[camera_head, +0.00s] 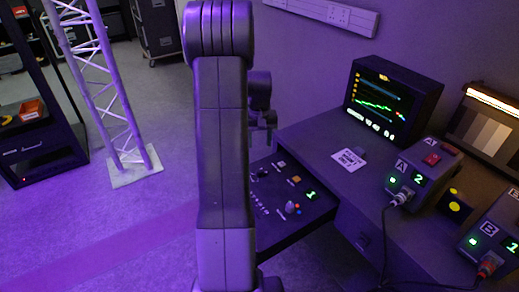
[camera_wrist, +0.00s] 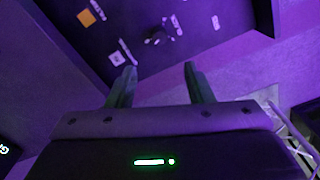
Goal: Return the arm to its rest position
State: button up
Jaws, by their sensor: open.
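My arm rises through the middle of the head view, and its upright links hide part of the room behind. My gripper (camera_head: 270,132) shows only partly at the arm's right side, above the dark control panel (camera_head: 272,222). In the wrist view my gripper (camera_wrist: 154,84) has its two fingers spread apart with nothing between them. The control panel also shows beyond the fingertips in the wrist view (camera_wrist: 200,45). The fingers look clear of the panel.
A desk (camera_head: 320,140) at right carries a monitor (camera_head: 390,100), box A (camera_head: 425,175) and box B (camera_head: 495,240) with plugged cables, and a yellow button (camera_head: 454,205). A truss tower (camera_head: 98,85) and a dark shelf (camera_head: 45,150) stand left. Floor between is clear.

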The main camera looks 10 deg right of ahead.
aim_at(260, 170)
jog(key=shift+r, duration=0.2)
notch_tip(260, 170, down, 14)
jog(key=shift+r+p, duration=0.2)
jog(key=shift+p, duration=0.1)
jog(key=shift+f+m, duration=0.1)
jog(key=shift+m, duration=0.2)
dwell(0.6)
